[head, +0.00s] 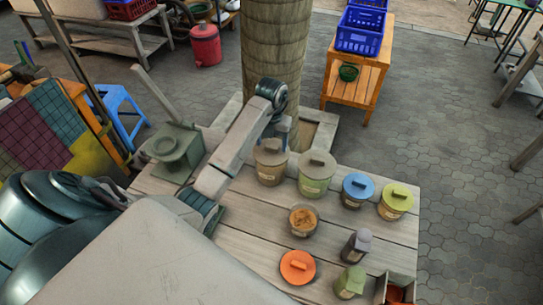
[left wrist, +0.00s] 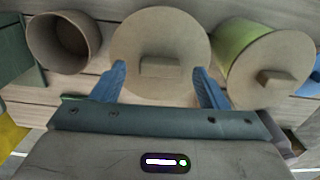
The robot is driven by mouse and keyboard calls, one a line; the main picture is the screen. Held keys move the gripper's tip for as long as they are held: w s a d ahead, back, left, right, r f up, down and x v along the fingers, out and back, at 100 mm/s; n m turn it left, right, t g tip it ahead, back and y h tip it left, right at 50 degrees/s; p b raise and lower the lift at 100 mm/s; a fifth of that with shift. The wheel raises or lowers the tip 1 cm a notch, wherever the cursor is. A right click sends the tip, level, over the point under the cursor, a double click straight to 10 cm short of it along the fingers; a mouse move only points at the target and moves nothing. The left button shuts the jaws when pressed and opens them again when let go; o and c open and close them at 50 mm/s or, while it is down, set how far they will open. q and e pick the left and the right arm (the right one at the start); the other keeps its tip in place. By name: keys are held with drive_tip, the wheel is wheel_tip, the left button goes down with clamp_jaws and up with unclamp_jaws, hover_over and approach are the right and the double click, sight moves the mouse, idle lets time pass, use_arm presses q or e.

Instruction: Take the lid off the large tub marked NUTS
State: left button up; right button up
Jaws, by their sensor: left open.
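Two large tubs with round lids stand side by side at the table's far edge in the head view: a brown tub (head: 269,171) with a brown lid (head: 270,151) and a pale green tub (head: 312,184) with a brownish lid (head: 318,163). Their labels are too small to read, so I cannot tell which is marked NUTS. My left gripper (left wrist: 160,78) is open over the brown lid, which also shows in the left wrist view (left wrist: 160,30). Its block handle (left wrist: 161,67) appears between the blue fingers; contact is not visible. My right gripper is out of view.
Blue-lidded (head: 357,188) and yellow-lidded (head: 395,201) tubs stand to the right. An open tub (head: 303,221), an orange lid (head: 298,266) and small jars are nearer. A round open vessel (left wrist: 65,40) stands left of the brown tub. A thick post (head: 272,50) rises behind.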

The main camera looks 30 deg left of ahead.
use_arm(q)
drive_tip(key=shift+f, duration=0.5)
drive_tip(key=shift+c, duration=0.7)
drive_tip(key=c, duration=0.9)
drive_tip(key=shift+a+r, duration=0.1)
drive_tip(key=shift+r, duration=0.05)
